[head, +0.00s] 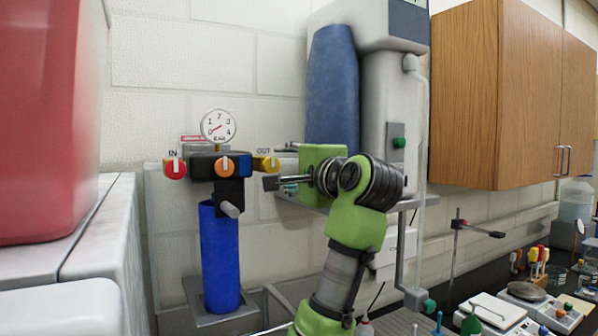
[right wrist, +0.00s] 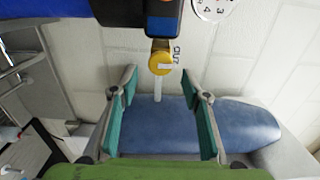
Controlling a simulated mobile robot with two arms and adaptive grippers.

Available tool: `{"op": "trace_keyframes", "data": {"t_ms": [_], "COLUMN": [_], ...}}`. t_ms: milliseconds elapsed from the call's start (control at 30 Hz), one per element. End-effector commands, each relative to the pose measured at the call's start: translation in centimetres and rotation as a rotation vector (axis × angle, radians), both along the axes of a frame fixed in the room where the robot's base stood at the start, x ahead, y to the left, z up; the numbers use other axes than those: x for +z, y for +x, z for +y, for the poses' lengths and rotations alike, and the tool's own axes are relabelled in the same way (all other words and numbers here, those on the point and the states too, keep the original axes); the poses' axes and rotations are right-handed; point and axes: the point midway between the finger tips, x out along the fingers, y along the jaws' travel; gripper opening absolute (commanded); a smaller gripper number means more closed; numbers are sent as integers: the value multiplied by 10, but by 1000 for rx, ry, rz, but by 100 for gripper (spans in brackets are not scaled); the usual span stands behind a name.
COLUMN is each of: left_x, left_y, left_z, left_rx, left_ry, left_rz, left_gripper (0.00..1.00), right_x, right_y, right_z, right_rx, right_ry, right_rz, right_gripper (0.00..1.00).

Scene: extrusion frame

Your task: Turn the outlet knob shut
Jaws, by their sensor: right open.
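The outlet knob is yellow and sits under the OUT label at the right end of the black valve block (head: 205,163). In the head view the yellow knob (head: 266,164) is just left of my right gripper (head: 279,167). In the right wrist view the yellow knob (right wrist: 160,64) shows a white mark lying sideways. It lies just ahead of the open fingers (right wrist: 160,84), centred between them, with no contact visible. My right gripper is open and empty. My left gripper is not in view.
A red IN knob (head: 175,168), an orange knob (head: 223,166) and a round gauge (head: 218,126) share the valve block. A blue cylinder (head: 221,258) stands below. A tall dark-blue cylinder (head: 332,88) is behind my gripper. A wooden cabinet (head: 474,100) hangs right.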

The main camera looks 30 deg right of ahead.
Motion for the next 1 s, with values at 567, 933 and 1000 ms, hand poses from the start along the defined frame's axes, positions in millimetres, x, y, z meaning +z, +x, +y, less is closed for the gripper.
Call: {"op": "trace_keyframes", "data": {"t_ms": [567, 933, 1000], "left_x": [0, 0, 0], "left_y": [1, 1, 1], "left_z": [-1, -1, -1], "left_rx": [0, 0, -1], "left_ry": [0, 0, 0], "left_rz": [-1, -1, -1], "left_gripper": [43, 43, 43], "right_x": [-1, -1, -1], "right_y": [-79, -79, -79], "right_z": [4, 4, 4], "right_rx": [0, 0, 0], "right_ry": [2, 1, 1], "right_rz": [1, 1, 1], "right_gripper": [43, 43, 43]}}
